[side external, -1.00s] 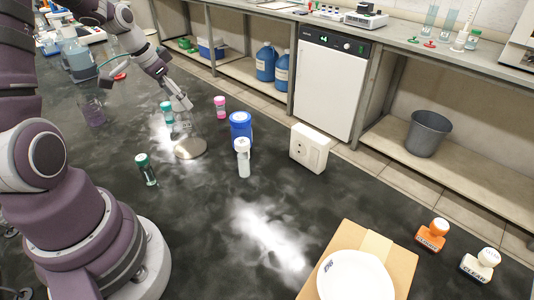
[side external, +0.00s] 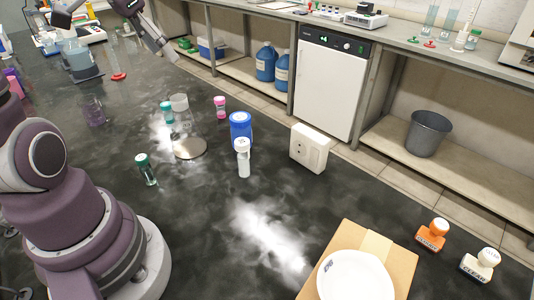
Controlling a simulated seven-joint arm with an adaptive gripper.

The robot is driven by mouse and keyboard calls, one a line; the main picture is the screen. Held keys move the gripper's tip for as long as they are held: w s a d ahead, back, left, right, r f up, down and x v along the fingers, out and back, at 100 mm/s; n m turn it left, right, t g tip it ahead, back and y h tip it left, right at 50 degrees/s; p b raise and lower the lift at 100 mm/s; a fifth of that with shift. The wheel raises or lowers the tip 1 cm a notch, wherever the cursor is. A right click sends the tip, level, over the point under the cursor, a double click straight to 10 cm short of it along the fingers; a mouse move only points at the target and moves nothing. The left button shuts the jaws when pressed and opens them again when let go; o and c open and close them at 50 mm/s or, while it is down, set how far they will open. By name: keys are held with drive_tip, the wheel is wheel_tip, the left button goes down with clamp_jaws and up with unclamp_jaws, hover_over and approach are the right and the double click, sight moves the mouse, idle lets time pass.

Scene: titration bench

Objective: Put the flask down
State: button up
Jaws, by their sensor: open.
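A clear glass flask (side external: 186,128) with a pale grey neck stands upright on the dark bench, left of the blue-lidded tub. A pale round disc shows at its foot; I cannot tell whether it is the flask's bottom or a plate under it. My gripper (side external: 172,56) is open and empty. It is above and behind the flask in the picture, clear of it.
A teal-capped bottle (side external: 167,112) stands close to the flask's left. A purple beaker (side external: 94,110) is farther left.

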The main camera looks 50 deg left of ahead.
drive_tip(key=s+d+f, duration=0.1)
drive_tip(key=s+d, duration=0.1)
drive_tip(key=d, duration=0.5)
drive_tip(key=s+d+f, duration=0.2)
drive_tip(key=s+d, duration=0.1)
drive_tip(key=d, duration=0.4)
drive_tip(key=shift+s+t, duration=0.25)
drive_tip(key=shift+t, duration=0.15)
